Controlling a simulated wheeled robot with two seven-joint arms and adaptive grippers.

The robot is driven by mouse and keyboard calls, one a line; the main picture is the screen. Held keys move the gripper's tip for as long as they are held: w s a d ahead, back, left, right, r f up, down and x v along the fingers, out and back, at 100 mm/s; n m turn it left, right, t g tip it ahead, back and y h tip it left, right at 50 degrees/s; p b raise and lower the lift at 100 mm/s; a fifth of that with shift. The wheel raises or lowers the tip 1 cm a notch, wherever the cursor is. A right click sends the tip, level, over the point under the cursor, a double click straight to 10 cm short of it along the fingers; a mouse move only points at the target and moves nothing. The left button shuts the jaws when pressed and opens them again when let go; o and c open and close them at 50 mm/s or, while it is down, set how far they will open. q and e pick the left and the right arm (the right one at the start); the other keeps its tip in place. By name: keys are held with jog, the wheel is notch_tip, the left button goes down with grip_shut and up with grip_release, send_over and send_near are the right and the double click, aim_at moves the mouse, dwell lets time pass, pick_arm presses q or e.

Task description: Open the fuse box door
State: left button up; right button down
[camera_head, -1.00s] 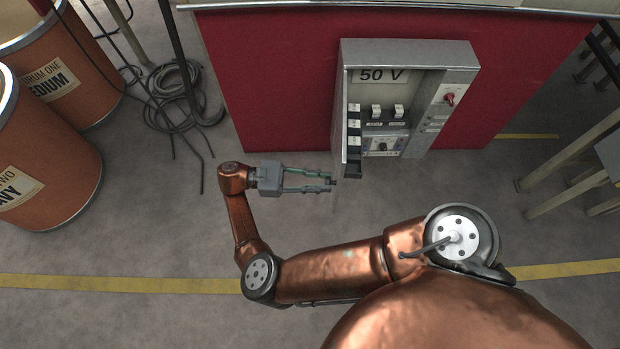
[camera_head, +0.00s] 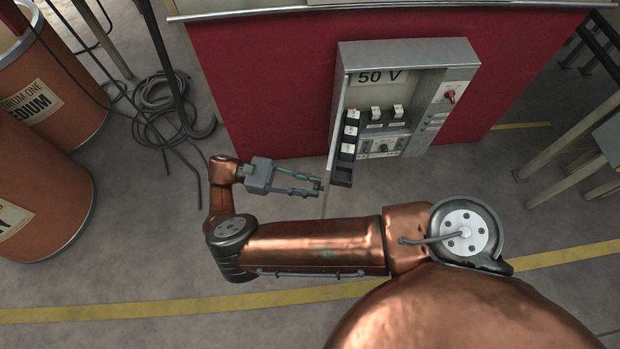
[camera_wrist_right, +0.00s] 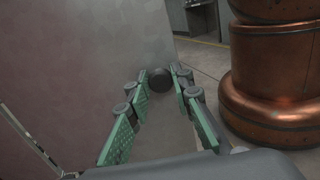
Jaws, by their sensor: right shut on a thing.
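The grey fuse box (camera_head: 408,55), labelled 50 V, stands against the red wall with its inside showing. Its door (camera_head: 333,150) stands swung out on the left side, seen nearly edge-on, with a dark rack of pale blocks (camera_head: 350,135) beside it. My right gripper (camera_head: 319,184) is at the door's outer edge, on its outer side. In the right wrist view, the green-padded fingers (camera_wrist_right: 160,85) are closed around a dark round knob (camera_wrist_right: 158,78) on the grey door face (camera_wrist_right: 95,50). The fingertips partly cover the knob. My left gripper is not in view.
Orange drums (camera_head: 40,100) stand at the left, with coiled black cable (camera_head: 165,110) on the floor near them. A metal-legged stand (camera_head: 570,155) is at the right. The floor left of the door is mostly clear.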

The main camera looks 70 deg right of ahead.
jog(key=shift+w+d, duration=0.1)
jog(key=shift+w, duration=0.05)
jog(key=c, duration=1.7)
grip_release()
notch_tip(320, 180, up, 10)
jog(key=shift+r, duration=0.1)
